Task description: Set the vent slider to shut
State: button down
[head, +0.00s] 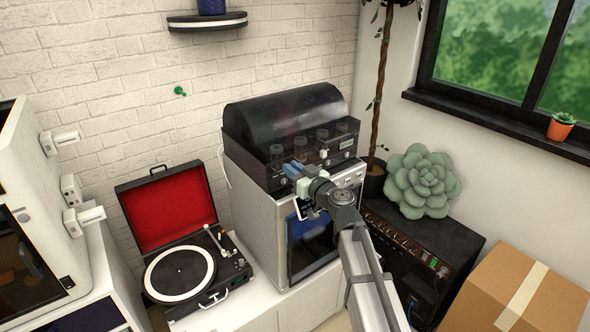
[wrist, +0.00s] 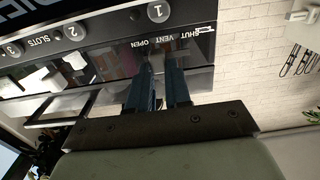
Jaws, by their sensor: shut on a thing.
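My gripper (head: 293,170) has its blue fingers against the front of the dark upper unit with a domed lid (head: 285,112). In the wrist view my gripper (wrist: 158,75) is shut on the vent slider (wrist: 157,62), a small grey piece mostly hidden between the fingertips. The printed words OPEN, VENT and SHUT (wrist: 188,36) run along the panel beside it, upside down in this view. The slider is near the VENT word, between OPEN on the left and SHUT on the right. Its exact setting is hard to tell.
Numbered round knobs (wrist: 72,32) and a SLOTS label sit on the same panel. A turntable (head: 180,275) with a red-lined lid stands to the left. A black amplifier (head: 420,250) with a green plant ornament (head: 420,182) and a cardboard box (head: 515,295) are to the right.

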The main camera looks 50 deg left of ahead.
aim_at(277, 167)
jog(key=shift+s, duration=1.5)
jog(key=c, duration=1.1)
grip_release()
jog(key=shift+o, duration=0.3)
jog(key=d, duration=1.4)
jog(key=shift+a, duration=0.1)
